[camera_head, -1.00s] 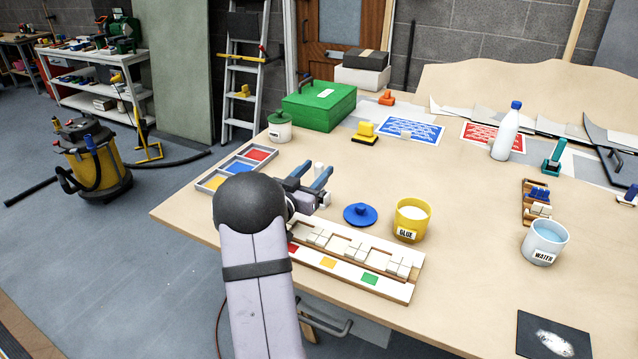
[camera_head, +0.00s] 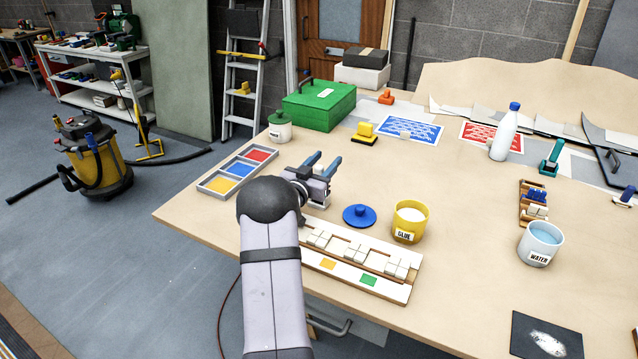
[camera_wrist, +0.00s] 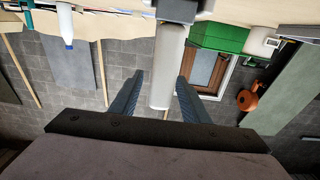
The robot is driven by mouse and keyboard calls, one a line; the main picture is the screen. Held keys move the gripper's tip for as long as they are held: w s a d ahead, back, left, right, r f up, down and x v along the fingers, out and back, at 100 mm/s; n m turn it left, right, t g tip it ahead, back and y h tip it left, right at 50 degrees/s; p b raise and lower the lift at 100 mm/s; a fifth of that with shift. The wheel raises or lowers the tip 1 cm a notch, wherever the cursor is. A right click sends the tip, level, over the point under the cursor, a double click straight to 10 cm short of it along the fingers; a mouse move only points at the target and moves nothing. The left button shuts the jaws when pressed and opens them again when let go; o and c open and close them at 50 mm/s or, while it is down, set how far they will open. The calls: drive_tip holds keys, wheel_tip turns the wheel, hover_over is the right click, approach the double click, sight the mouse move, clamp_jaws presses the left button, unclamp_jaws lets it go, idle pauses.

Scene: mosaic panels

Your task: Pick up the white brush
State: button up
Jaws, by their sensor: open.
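The white brush (camera_wrist: 168,65) shows in the wrist view as a pale upright cylinder, with a wider grey part (camera_wrist: 178,10) at the picture's top edge. It lies between my two dark finger pads in that view; I see no contact. My gripper (camera_wrist: 160,92) is open. In the head view my gripper (camera_head: 323,163) has its two blue fingers apart above the table, between the colour tray and the blue round lid. The brush is mostly hidden behind my gripper there.
On the table (camera_head: 465,270) are a tray of coloured compartments (camera_head: 221,184), a blue lid (camera_head: 361,223), a yellow glue pot (camera_head: 398,226) and a tile rack (camera_head: 400,292). A green box (camera_head: 300,118) stands behind. A water pot (camera_head: 540,256) is at the right.

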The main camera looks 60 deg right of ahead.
clamp_jaws()
